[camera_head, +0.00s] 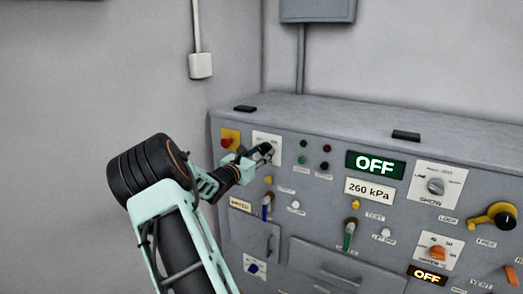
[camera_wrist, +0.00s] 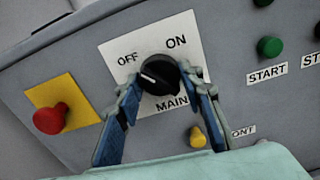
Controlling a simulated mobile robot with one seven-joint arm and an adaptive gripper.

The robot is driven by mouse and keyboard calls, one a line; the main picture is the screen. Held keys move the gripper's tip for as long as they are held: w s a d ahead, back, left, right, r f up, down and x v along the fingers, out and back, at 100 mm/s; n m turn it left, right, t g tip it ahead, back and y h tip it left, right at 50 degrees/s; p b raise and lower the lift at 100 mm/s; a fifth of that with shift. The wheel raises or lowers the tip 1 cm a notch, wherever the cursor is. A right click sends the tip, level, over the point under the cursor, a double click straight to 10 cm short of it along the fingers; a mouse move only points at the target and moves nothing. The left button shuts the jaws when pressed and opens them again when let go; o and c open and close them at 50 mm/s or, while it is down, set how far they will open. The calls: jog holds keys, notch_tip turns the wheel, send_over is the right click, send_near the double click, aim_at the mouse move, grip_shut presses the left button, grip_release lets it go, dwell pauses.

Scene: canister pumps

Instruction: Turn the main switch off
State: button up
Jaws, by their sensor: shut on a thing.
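The main switch is a round black knob (camera_wrist: 158,75) on a white plate (camera_wrist: 182,33) marked OFF at its upper left, ON at its upper right and MAIN below. The knob's white mark lies on its left side and points left, roughly toward OFF. My gripper (camera_wrist: 160,84) is shut on the knob, with one finger on its left side and one on its right. In the head view my gripper (camera_head: 262,153) reaches the plate (camera_head: 265,136) near the panel's left end and hides most of the knob.
A red button on a yellow plate (camera_wrist: 70,88) sits left of the switch, and a yellow knob (camera_wrist: 197,137) below it. A green display (camera_head: 376,164) reads OFF, above a 260 kPa plate (camera_head: 370,191).

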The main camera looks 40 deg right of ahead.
jog(key=shift+n, duration=0.6)
jog(key=o, duration=1.2)
jog(key=shift+c, duration=0.2)
jog(key=shift+a, duration=0.1)
jog(key=v, duration=1.2)
